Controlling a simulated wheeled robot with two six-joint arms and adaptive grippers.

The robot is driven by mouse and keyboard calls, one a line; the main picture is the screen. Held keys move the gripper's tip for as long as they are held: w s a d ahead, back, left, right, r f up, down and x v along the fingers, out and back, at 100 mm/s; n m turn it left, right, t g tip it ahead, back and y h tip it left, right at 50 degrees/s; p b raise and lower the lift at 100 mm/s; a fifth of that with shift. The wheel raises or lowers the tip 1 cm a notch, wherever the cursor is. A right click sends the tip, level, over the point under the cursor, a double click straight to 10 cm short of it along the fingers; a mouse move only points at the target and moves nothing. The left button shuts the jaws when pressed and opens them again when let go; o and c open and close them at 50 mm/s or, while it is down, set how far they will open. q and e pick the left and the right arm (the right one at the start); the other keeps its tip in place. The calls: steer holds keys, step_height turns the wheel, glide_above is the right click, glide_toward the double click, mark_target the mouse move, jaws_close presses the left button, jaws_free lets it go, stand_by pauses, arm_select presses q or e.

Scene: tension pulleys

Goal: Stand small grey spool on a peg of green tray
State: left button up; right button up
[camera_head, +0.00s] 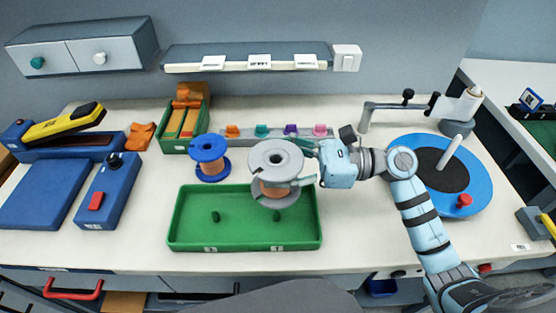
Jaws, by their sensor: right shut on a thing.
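The grey spool (275,157), with copper-coloured winding between its flanges, is upright in my right gripper (308,163). The gripper is shut on its right side. The spool shows over the back right part of the green tray (185,229); its exact height cannot be told. The tray has two short pegs in view, a left peg (215,216) and a right peg (277,217). Both pegs look bare, and the spool appears behind the right one. My left gripper is not in view.
A blue spool (208,149) stands just behind the tray's left part. A green box (183,142) and a row of small coloured parts (262,131) lie farther back. A blue round turntable (475,180) is at right, blue machines (103,193) at left.

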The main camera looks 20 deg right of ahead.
steer(key=shift+f+b, duration=0.1)
steer(key=shift+b, duration=0.45)
stand_by(0.8)
steer(key=shift+f, duration=0.15)
steer(key=shift+f+b, duration=1.35)
steer(key=shift+b, duration=0.4)
steer(key=shift+b, duration=0.3)
step_height(320, 180, down, 3)
steer(key=b, duration=0.3)
steer(key=shift+s, duration=0.1)
stand_by(0.6)
steer(key=shift+a, duration=0.1)
stand_by(0.3)
